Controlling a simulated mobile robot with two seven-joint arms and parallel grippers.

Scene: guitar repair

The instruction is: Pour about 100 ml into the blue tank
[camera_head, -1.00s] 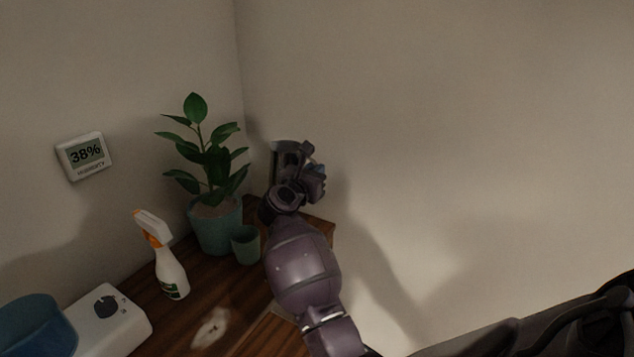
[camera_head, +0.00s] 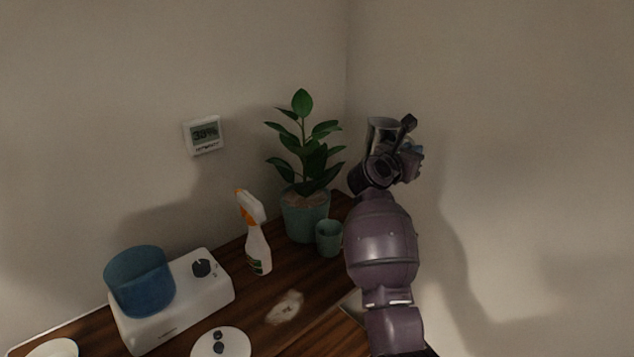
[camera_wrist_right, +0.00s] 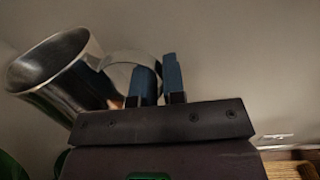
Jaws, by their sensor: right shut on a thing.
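The blue tank (camera_head: 140,282) sits on a white device with a dark knob at the left of the wooden table in the head view. My right gripper (camera_head: 398,150) is raised above the table's right end, near the wall. It is shut on the handle of a shiny metal jug (camera_wrist_right: 62,72), which shows clearly in the right wrist view; in the head view the jug (camera_head: 381,130) is mostly behind the gripper. The jug looks tilted in the wrist view. Its contents are hidden. My left gripper is not in view.
The white device (camera_head: 187,304) carries the tank. A spray bottle (camera_head: 257,243), a potted plant (camera_head: 305,205) and a small green cup (camera_head: 329,239) stand between the tank and my right arm. A white lid (camera_head: 221,343) lies in front. A humidity display (camera_head: 204,135) hangs on the wall.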

